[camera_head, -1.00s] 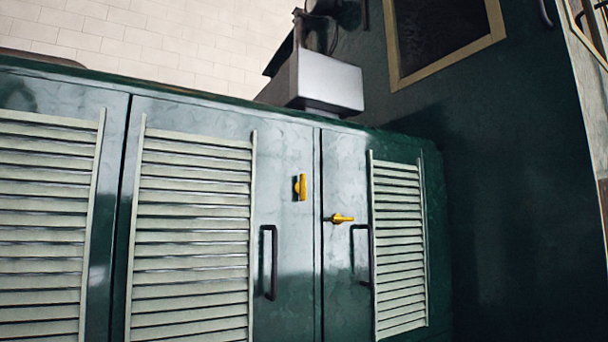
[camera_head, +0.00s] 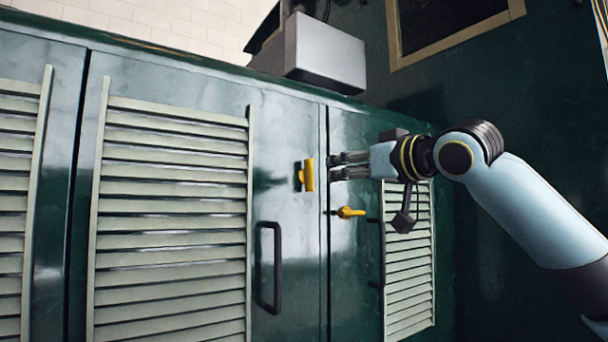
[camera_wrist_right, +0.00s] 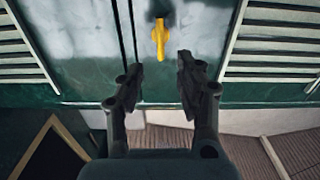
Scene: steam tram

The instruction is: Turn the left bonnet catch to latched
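The left bonnet catch (camera_head: 308,176) is a yellow handle standing upright on the door left of the seam in the head view. The right bonnet catch (camera_head: 350,212) is yellow and lies level on the door right of the seam. My right gripper (camera_head: 333,166) comes in from the right, with its fingertips just right of the left catch. In the right wrist view, the left catch (camera_wrist_right: 160,40) shows just beyond the parted fingertips of the right gripper (camera_wrist_right: 158,75), with nothing between them. My left gripper is not in view.
Dark door handles (camera_head: 270,267) stand out below the catches. Louvred panels (camera_head: 172,220) flank them on the green bonnet. A grey box (camera_head: 325,55) sits above the bonnet's top edge. The green cab wall (camera_head: 510,130) rises at the right.

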